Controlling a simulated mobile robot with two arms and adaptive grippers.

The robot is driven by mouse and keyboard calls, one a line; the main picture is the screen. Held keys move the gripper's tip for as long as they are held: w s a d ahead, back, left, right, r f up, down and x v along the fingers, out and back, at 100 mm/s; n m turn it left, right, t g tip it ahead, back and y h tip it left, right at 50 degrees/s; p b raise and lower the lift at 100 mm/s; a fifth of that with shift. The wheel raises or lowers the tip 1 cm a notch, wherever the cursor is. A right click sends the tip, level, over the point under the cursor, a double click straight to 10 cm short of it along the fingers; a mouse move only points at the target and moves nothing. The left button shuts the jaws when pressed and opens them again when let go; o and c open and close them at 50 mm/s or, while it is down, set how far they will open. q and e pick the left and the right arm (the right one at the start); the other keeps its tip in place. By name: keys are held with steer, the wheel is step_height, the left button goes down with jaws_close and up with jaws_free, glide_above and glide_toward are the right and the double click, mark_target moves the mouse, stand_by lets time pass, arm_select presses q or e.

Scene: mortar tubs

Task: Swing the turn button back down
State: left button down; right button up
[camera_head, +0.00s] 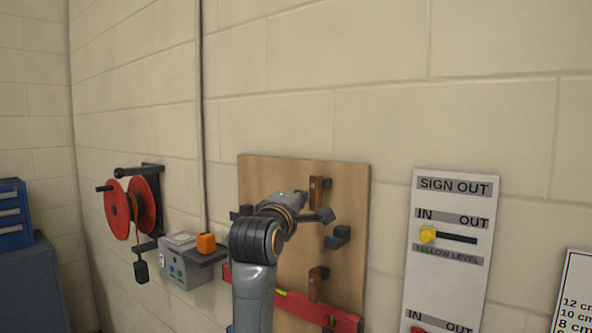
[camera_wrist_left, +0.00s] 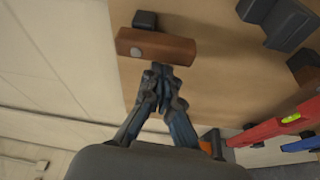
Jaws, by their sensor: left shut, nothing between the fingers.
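The turn button (camera_head: 318,190) is a brown wooden bar high on the wooden board in the head view, standing about upright, with a dark grey bracket beside it. In the left wrist view the turn button (camera_wrist_left: 165,48) is a brown bar with a round grey screw head near one end. My left gripper (camera_wrist_left: 163,72) is shut and empty, its fingertips close against the bar's near side; I cannot tell whether they touch. In the head view my left gripper (camera_head: 298,206) is in front of the board, partly hidden by my own wrist.
The board (camera_head: 348,185) holds grey brackets (camera_head: 338,237), a second brown bar (camera_head: 317,284) and a red level (camera_head: 325,313). To the left are a grey box (camera_head: 185,270) with an orange block (camera_head: 206,243) and a red reel (camera_head: 118,210). A sign-out panel (camera_head: 455,205) hangs right.

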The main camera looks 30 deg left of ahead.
arm_select(q)
steer(key=shift+d+f+n+g+p, duration=0.15)
steer(key=shift+d+n+g+p, duration=0.15)
steer(key=shift+n+p, duration=0.5)
steer(key=shift+a, duration=0.1)
